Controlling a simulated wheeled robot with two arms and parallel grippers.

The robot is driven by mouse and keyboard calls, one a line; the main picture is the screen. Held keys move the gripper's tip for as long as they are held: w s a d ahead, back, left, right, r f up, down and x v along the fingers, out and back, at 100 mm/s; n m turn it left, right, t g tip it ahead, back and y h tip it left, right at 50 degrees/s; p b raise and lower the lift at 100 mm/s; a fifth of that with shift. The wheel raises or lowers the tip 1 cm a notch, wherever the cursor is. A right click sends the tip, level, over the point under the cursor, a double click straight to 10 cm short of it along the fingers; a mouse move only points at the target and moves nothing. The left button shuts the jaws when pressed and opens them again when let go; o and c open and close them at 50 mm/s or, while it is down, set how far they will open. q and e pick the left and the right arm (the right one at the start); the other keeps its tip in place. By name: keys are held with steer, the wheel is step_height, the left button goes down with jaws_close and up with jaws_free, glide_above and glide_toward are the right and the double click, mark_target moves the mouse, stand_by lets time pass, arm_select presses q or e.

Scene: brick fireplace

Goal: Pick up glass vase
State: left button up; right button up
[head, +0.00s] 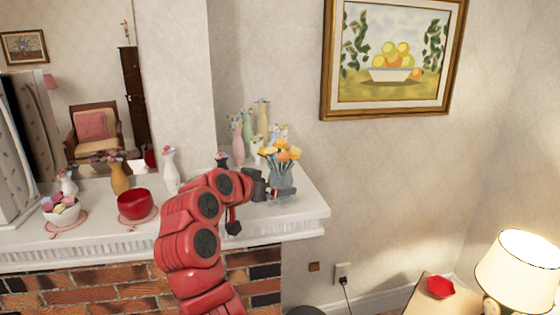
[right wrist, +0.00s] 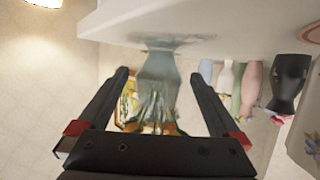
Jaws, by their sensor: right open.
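The glass vase (head: 281,178) is bluish and see-through, holds orange and yellow flowers, and stands on the right end of the white mantel. My right gripper (head: 279,190) is open at the vase, reaching in from its left in the head view. In the right wrist view, which looks upside down, the glass vase (right wrist: 158,68) shows between the two open fingers of my right gripper (right wrist: 160,76). Whether either finger touches the glass cannot be told. My arm and gripper cover part of the mantel. My left gripper is not in view.
Several pastel vases (head: 238,148) and a dark vase (right wrist: 289,82) stand close by on the mantel (head: 313,205). A red bowl (head: 138,204), white vase (head: 170,172) and orange vase (head: 119,178) stand left of my arm. A lit lamp (head: 520,265) is lower right.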

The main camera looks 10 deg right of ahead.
steer(key=x, duration=0.2)
steer(key=shift+w+d, duration=0.15)
steer(key=shift+d, duration=0.05)
steer(key=shift+a, duration=0.1)
steer(key=shift+c, duration=0.2)
jaws_close()
